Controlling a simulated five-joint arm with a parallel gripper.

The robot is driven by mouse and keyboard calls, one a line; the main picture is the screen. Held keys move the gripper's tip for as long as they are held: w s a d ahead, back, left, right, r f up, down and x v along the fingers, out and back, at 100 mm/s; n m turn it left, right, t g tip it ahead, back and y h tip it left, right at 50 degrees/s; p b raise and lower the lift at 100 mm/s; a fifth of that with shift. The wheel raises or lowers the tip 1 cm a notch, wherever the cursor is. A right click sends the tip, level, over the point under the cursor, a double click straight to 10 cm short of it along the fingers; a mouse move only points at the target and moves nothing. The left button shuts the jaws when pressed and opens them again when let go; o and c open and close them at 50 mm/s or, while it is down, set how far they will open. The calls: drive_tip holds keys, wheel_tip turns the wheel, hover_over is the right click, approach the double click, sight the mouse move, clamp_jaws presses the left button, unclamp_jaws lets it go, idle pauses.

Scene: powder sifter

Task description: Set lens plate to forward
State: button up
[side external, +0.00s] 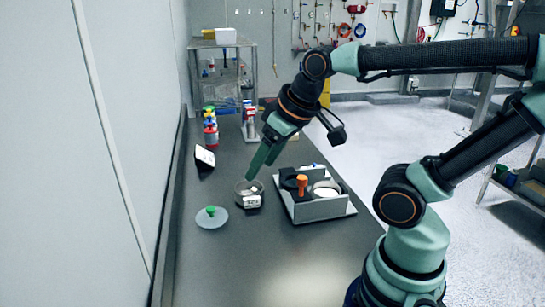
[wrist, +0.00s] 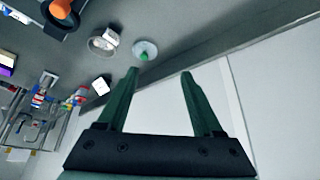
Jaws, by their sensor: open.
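My gripper (side external: 260,165) is open and empty, its green fingers angled down above a small round metal container with a white label (side external: 252,197). In the wrist view my gripper (wrist: 159,73) shows two spread fingers with nothing between them. A sifter-like unit (side external: 318,208) with an orange knob (side external: 302,182) and a round white-bottomed opening sits to the right of my gripper. Its orange knob also shows at the wrist view's top edge (wrist: 61,7). No part is clearly recognisable as the lens plate, and its setting cannot be told.
A pale disc with a green knob (side external: 211,216) lies on the dark table (side external: 245,265), left of the container. A small black-and-white stand (side external: 204,157) and several coloured bottles (side external: 210,130) stand farther back. A wall borders the table's left; its front is clear.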

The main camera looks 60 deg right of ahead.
drive_tip(key=shift+d, duration=0.1)
drive_tip(key=shift+c, duration=0.4)
drive_tip(key=m+g, duration=0.6)
drive_tip(key=m, duration=0.3)
hover_over(302, 177)
wheel_tip(302, 177, down, 13)
drive_tip(key=shift+d+r, duration=0.1)
drive_tip(key=shift+r, duration=0.1)
clamp_jaws()
idle(0.7)
